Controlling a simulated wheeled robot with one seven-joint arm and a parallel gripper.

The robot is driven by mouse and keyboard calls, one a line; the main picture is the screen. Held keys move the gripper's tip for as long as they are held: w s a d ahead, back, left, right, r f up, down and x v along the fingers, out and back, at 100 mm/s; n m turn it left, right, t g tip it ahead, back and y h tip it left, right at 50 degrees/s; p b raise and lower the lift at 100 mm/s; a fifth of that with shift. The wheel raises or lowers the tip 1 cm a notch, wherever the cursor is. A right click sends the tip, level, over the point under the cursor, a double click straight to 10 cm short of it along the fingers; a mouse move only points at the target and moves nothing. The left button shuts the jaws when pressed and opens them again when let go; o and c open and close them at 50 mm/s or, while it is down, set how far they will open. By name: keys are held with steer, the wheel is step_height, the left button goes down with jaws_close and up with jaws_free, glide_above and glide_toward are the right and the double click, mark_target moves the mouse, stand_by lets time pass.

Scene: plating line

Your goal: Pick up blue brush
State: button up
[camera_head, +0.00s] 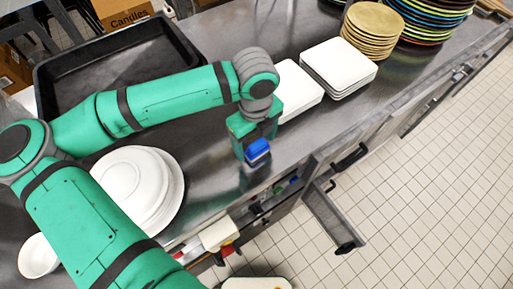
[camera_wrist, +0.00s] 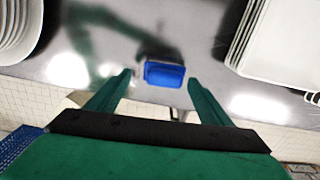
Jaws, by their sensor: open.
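The blue brush (camera_head: 258,149) is at the front edge of the metal counter, just below my gripper (camera_head: 252,138) in the head view. Only its blue part shows clearly. In the wrist view the blue brush (camera_wrist: 164,73) lies between the tips of my gripper (camera_wrist: 159,80), with a gap on each side. The fingers are open and do not visibly touch it. How far the brush is below the fingertips I cannot tell.
White round plates (camera_head: 140,185) stand left of my gripper, and square white plates (camera_head: 338,66) stand right. A large black tray (camera_head: 60,85) is at the back left. An open drawer (camera_head: 325,215) juts out below the counter. Bare counter (camera_head: 215,130) surrounds the brush.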

mark_target(257, 143)
steer(key=f, duration=0.4)
steer(key=shift+w+d+f, duration=0.15)
steer(key=shift+w+d, duration=0.1)
steer(key=c, duration=1)
